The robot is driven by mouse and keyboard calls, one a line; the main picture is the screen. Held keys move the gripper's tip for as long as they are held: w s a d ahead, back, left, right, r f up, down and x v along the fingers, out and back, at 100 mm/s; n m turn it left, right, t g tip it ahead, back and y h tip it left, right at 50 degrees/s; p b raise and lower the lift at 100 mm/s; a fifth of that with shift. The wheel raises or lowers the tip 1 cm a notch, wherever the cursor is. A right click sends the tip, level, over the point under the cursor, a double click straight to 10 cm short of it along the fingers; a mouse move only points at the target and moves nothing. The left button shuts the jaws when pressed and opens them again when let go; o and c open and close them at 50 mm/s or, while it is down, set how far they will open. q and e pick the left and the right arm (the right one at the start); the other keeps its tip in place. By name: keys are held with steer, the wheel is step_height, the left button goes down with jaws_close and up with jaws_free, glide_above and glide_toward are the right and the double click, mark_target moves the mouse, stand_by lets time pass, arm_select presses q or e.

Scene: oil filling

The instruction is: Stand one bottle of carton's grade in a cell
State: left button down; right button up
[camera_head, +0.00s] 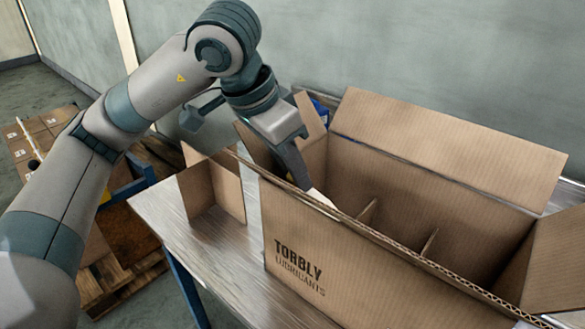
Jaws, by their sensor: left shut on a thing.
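The open cardboard carton (340,250) stands on a metal table, with "TORBLY LUBRICANTS" printed on its front and its flaps spread. Dividers (429,243) split its inside into cells; the cells in the middle and on the right look empty as far as I see in. My left gripper (306,182) reaches down into the carton's left end. It is shut on a pale thing (319,197), perhaps a bottle, of which only a small white part shows above the front wall. The rest of it and its grade mark are hidden. My right gripper is out of view.
A folded cardboard piece (212,190) stands on the metal table (240,265) left of the carton. The wall is close behind.

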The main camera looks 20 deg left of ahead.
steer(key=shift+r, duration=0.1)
arm_select(q)
steer(key=c, duration=1.3)
jaws_free()
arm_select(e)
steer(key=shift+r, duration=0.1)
arm_select(q)
steer(key=shift+r, duration=0.15)
steer(key=shift+r, duration=0.2)
steer(key=shift+v, duration=8.4)
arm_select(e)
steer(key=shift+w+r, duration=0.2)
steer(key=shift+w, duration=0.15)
